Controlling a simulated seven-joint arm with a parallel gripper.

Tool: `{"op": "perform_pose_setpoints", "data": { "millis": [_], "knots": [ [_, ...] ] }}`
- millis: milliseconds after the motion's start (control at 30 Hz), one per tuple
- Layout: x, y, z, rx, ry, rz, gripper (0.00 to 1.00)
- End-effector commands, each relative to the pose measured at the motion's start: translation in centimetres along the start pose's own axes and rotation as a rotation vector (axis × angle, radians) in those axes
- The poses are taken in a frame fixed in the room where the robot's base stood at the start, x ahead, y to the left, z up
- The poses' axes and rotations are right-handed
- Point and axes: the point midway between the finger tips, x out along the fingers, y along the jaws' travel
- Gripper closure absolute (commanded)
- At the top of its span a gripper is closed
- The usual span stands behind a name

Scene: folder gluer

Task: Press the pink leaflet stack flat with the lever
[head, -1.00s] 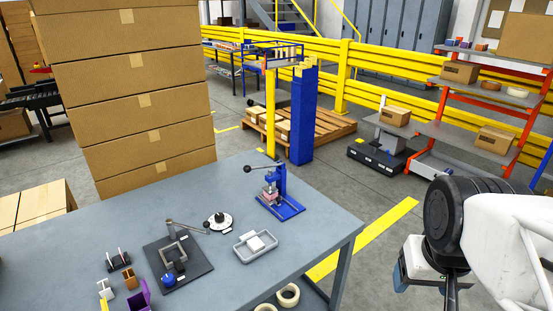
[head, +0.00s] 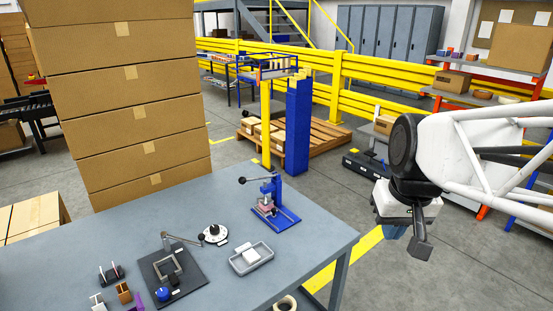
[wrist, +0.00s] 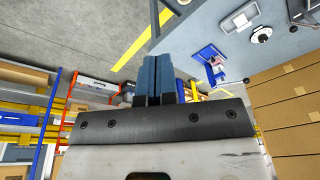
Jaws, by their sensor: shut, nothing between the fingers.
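The blue lever press (head: 277,203) stands near the right end of the grey table. Its lever, with a black ball knob (head: 242,181), sticks out to the left and is raised above the stack. The pink leaflet stack (head: 266,203) sits on the press base under the ram; whether they touch is too small to tell. The press also shows in the wrist view (wrist: 211,62), upper right. My gripper (wrist: 164,58) is shut and empty, its two blue fingers side by side. In the head view my gripper (head: 393,231) hangs right of the table, well away from the press.
A grey tray (head: 251,258) with a white block, a round white dial (head: 215,235) and a black-based clamp fixture (head: 172,271) stand left of the press. Tall cartons (head: 125,95) rise behind the table's left side. Floor between table and arm is clear.

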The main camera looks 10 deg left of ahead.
Motion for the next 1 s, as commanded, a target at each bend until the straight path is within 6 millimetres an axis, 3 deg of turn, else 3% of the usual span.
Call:
{"op": "perform_pose_setpoints", "data": {
  "millis": [500, 1000],
  "knots": [
    [-0.6, -3.5, -10.9, -0.124, -0.033, -0.067, 1.0],
    [0.5, -8.0, -20.9, -0.246, -0.062, -0.133, 1.0]
  ]
}}
